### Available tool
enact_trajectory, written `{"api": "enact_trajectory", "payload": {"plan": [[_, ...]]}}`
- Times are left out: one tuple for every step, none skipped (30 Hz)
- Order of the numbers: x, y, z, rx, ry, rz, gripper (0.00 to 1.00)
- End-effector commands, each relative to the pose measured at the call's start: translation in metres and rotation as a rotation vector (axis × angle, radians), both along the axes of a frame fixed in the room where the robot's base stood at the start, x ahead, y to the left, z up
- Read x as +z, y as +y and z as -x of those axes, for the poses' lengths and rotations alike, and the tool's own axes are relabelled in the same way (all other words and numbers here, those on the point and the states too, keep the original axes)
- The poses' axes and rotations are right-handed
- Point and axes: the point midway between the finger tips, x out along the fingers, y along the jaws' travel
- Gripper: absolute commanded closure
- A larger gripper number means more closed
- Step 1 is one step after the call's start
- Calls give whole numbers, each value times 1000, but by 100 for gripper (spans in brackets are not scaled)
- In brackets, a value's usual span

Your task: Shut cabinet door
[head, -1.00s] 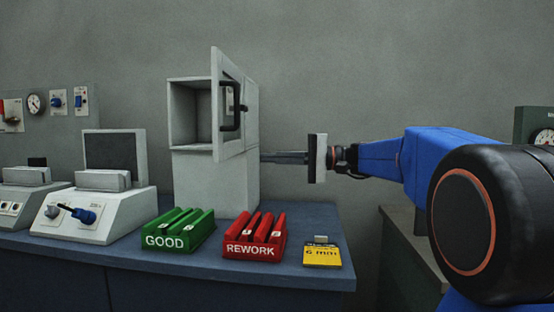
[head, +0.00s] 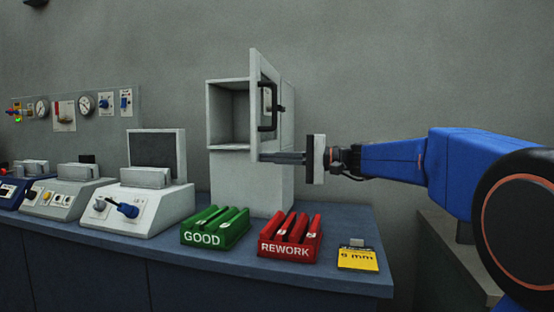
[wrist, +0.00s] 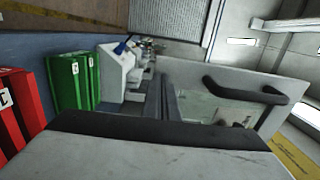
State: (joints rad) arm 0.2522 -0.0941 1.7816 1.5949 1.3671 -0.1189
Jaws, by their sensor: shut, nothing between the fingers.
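The cabinet (head: 247,183) is a pale grey box standing on the blue bench. Its door (head: 264,70) stands open, swung out toward me from the cabinet's right side, and the inside shows. The door has a small window and a black handle (head: 266,122). The door's window and handle (wrist: 262,97) also show in the wrist view. My gripper (head: 262,157) is shut and empty, pointing left, with its fingertips by the door's lower part, below the handle. The fingers also show in the wrist view (wrist: 163,85). I cannot tell whether they touch the door.
A green GOOD rack (head: 215,230), a red REWORK rack (head: 291,238) and a yellow tag (head: 358,258) lie along the bench's front. A grey device (head: 143,205) with a blue lever stands left of the cabinet. The wall right of the cabinet is bare.

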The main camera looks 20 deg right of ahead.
Motion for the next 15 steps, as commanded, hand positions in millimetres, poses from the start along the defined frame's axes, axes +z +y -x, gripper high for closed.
{"api": "enact_trajectory", "payload": {"plan": [[0, 0, 0, 0, 0, 0, 100], [0, 0, 0, 0, 0, 0, 100], [0, 0, 0, 0, 0, 0, 100], [0, 0, 0, 0, 0, 0, 100], [0, 0, 0, 0, 0, 0, 100], [0, 0, 0, 0, 0, 0, 100], [0, 0, 0, 0, 0, 0, 100], [0, 0, 0, 0, 0, 0, 100], [0, 0, 0, -1, 0, 0, 100], [0, 1, 0, -2, 0, 0, 100], [0, 2, 0, -4, -1, 0, 100], [0, 3, -1, -7, -1, 0, 100], [0, 4, -1, -11, -1, 0, 100], [0, 6, -2, -15, -1, 0, 100], [1, 9, -3, -22, -2, 1, 100]]}}
